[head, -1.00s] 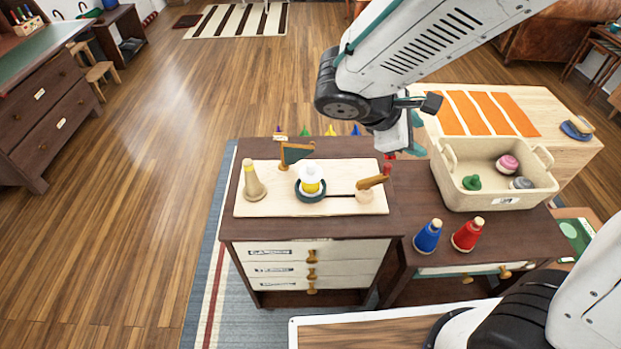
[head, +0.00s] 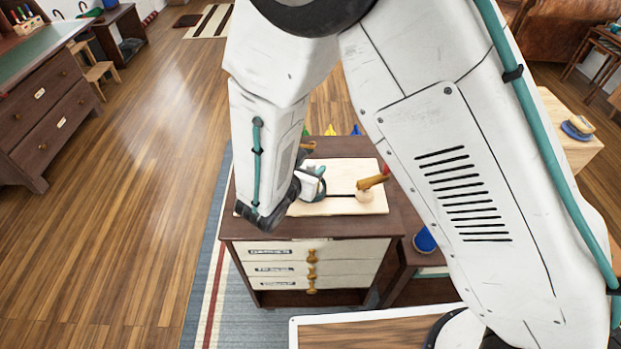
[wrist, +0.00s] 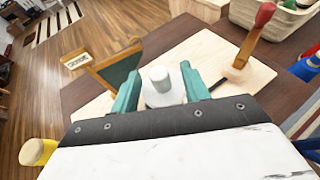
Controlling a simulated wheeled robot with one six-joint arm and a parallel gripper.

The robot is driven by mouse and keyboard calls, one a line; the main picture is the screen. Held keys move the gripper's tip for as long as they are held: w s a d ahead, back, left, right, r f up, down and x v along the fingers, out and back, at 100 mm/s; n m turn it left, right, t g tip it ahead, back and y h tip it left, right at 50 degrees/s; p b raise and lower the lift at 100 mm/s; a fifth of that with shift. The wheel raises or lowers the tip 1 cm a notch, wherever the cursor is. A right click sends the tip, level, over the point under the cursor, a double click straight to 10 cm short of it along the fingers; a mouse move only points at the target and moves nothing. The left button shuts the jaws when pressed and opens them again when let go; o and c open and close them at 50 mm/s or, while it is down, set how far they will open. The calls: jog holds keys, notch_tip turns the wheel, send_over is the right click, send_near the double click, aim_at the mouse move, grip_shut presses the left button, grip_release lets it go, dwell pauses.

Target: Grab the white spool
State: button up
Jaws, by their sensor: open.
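The white spool (wrist: 160,86) stands between the two teal fingers of my gripper (wrist: 161,95) in the wrist view. Its pale grey top faces the camera, and its lower part is hidden by the gripper body. The fingers are open, one on each side of it; whether either touches it I cannot tell. In the head view my gripper (head: 313,186) is low over the pale board (head: 335,206) on the dark cabinet, and my arm hides most of the spool there.
A red-tipped wooden piece (wrist: 254,38) leans to the right. A blue spool (head: 425,240) stands on the lower cabinet at right.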

jog(key=x, duration=0.3)
jog(key=shift+w+d+f, duration=0.1)
jog(key=shift+w+f, duration=0.1)
jog(key=shift+w, duration=0.1)
grip_shut()
